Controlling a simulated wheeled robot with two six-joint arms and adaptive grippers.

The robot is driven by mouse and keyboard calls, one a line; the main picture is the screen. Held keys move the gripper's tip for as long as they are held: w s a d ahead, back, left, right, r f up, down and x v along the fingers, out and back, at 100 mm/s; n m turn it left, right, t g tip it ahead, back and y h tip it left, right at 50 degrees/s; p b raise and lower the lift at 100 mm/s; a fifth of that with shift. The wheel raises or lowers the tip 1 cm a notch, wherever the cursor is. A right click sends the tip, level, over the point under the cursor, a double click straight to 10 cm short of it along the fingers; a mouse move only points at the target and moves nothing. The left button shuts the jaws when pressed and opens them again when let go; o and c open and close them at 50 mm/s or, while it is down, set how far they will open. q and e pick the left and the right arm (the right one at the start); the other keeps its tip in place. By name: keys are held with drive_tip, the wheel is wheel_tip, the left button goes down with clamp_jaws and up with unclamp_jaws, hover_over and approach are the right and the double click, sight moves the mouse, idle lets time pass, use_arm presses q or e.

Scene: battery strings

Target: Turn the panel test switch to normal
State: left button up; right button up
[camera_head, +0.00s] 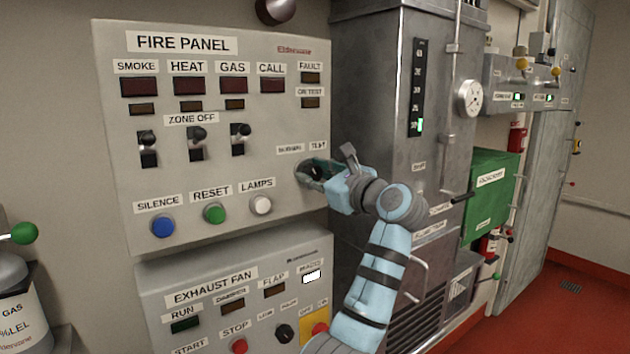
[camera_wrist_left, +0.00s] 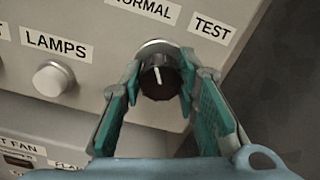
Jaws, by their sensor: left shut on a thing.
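The panel test switch is a round black knob (camera_wrist_left: 160,80) with a white pointer line, low on the right of the grey fire panel (camera_head: 240,150). NORMAL (camera_wrist_left: 146,9) and TEST (camera_wrist_left: 211,27) labels stand above it. The pointer points up and slightly left in the left wrist view, towards NORMAL. My left gripper (camera_head: 312,174) reaches the switch from the right, its teal fingers on either side of the knob; it also shows in the left wrist view (camera_wrist_left: 160,97). It is shut on the knob, mostly hiding it in the head view. The ON TEST lamp (camera_head: 310,103) looks dark. My right gripper is out of view.
The LAMPS button (camera_head: 261,204) is close left of my gripper. The exhaust fan panel (camera_head: 225,275) is below. A tall grey cabinet (camera_head: 375,110) stands right behind my left arm. A green box (camera_head: 490,195) is farther right.

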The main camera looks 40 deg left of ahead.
use_arm(q)
drive_tip(key=shift+f+n+b, duration=0.1)
drive_tip(key=shift+n+b, duration=0.3)
drive_tip(key=shift+n, duration=1.1)
drive_tip(key=o, duration=0.9)
drive_tip(key=shift+o, duration=1.3)
drive_tip(key=shift+s, duration=0.1)
drive_tip(key=shift+r, duration=0.2)
drive_tip(key=shift+r, duration=0.1)
